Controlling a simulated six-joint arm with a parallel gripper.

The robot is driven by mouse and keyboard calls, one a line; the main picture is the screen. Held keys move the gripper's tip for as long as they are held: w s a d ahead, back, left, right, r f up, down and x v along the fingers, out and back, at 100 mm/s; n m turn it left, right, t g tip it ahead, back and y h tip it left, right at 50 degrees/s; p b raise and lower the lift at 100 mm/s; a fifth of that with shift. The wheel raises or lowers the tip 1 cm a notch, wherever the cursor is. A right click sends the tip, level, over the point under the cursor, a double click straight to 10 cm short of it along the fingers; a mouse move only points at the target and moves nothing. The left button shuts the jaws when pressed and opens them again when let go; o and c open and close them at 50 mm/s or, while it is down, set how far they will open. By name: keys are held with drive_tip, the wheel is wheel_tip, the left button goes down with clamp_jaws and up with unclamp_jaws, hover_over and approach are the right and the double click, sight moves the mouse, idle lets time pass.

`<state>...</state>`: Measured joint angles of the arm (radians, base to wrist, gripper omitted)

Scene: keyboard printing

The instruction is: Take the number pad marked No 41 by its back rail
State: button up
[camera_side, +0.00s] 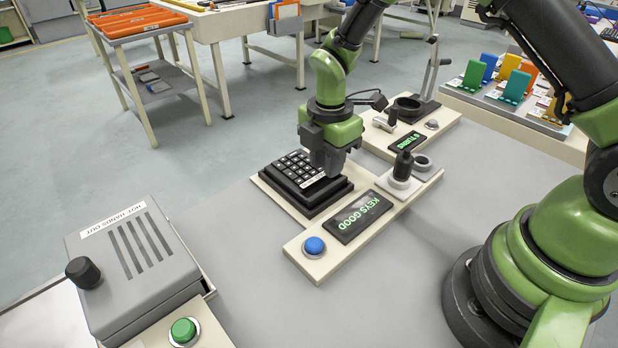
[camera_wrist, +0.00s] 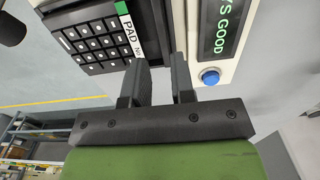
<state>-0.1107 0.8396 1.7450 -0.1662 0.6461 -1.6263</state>
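The number pad (camera_side: 300,175) is black with pale-marked keys and sits on a cream base plate. In the wrist view the pad (camera_wrist: 95,40) lies at the upper left, its white label reading "PAD No"; the number is cut off or hidden there. A green mark is at the label's end. My gripper (camera_side: 327,165) is low over the pad's right end, pointing down. In the wrist view my gripper (camera_wrist: 160,60) has its two fingers parted, beside the label, with the pad's dark edge near the tips. I cannot tell whether they touch the back rail.
A cream panel with a "KEYS GOOD" display (camera_side: 360,217) and blue button (camera_side: 314,246) stands close on the right. A black-knobbed stamp (camera_side: 402,168) and lever press (camera_side: 420,90) are behind. A grey "HOT HANDS OUT" box (camera_side: 135,260) is front left. Grey bench between is clear.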

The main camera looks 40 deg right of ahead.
sight(328, 187)
drive_tip(key=f, duration=0.5)
drive_tip(key=shift+s+d+f, duration=0.1)
drive_tip(key=shift+s+f, duration=0.1)
drive_tip(key=shift+f, duration=0.15)
clamp_jaws()
